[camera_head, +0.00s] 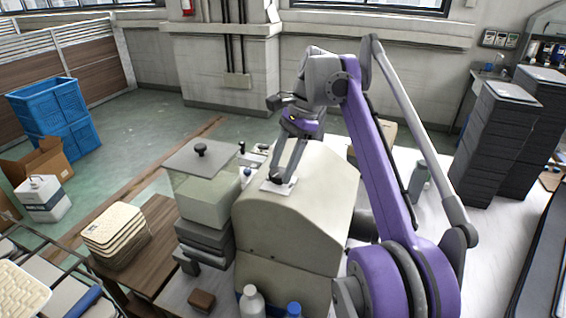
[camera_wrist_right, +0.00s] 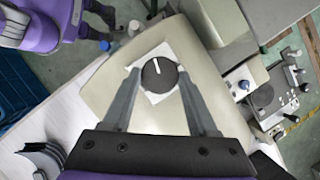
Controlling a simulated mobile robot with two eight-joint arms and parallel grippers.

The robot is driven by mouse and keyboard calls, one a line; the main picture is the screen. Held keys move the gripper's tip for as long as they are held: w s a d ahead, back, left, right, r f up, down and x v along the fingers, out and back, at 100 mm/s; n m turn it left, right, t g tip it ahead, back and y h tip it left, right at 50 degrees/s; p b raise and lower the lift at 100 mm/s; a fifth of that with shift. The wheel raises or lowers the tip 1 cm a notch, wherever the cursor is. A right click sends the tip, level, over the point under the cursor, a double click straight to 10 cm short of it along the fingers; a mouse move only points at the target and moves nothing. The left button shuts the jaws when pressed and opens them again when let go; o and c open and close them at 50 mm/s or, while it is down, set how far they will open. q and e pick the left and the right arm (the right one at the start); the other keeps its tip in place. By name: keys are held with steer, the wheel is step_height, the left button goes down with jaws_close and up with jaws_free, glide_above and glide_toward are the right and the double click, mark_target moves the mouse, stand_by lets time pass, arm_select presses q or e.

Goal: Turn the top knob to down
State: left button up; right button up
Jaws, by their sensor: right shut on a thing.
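A round black knob (camera_wrist_right: 158,74) with a white pointer line sits on a white square plate (camera_head: 269,188) on top of a cream, curved housing (camera_head: 300,215). In the right wrist view the pointer aims at the top of the picture, leaning slightly left. My right gripper (camera_head: 281,178) reaches down onto the plate, its fingers hiding most of the knob in the head view. In the right wrist view the fingertips of my right gripper (camera_wrist_right: 161,77) are on opposite sides of the knob, shut on it.
A box with a grey lid and black handle (camera_head: 201,149) stands left of the housing. White and blue bottles (camera_head: 252,300) stand in front of it. A green bottle (camera_head: 419,178) and dark stacked trays (camera_head: 492,140) are to the right.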

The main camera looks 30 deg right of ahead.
steer(key=n, duration=0.2)
steer(key=n+g, duration=0.1)
steer(key=n, duration=0.1)
steer(key=shift+w+g, duration=0.2)
steer(key=shift+g, duration=0.1)
steer(key=shift+w+a+n+g+h, duration=0.1)
steer(key=shift+n+g+h, duration=0.2)
steer(key=shift+n, duration=0.8)
steer(key=shift+a+n+g+h, duration=0.1)
steer(key=shift+n+g+h, duration=0.2)
steer(key=shift+n, duration=0.8)
steer(key=o, duration=1.4)
steer(key=shift+c, duration=0.2)
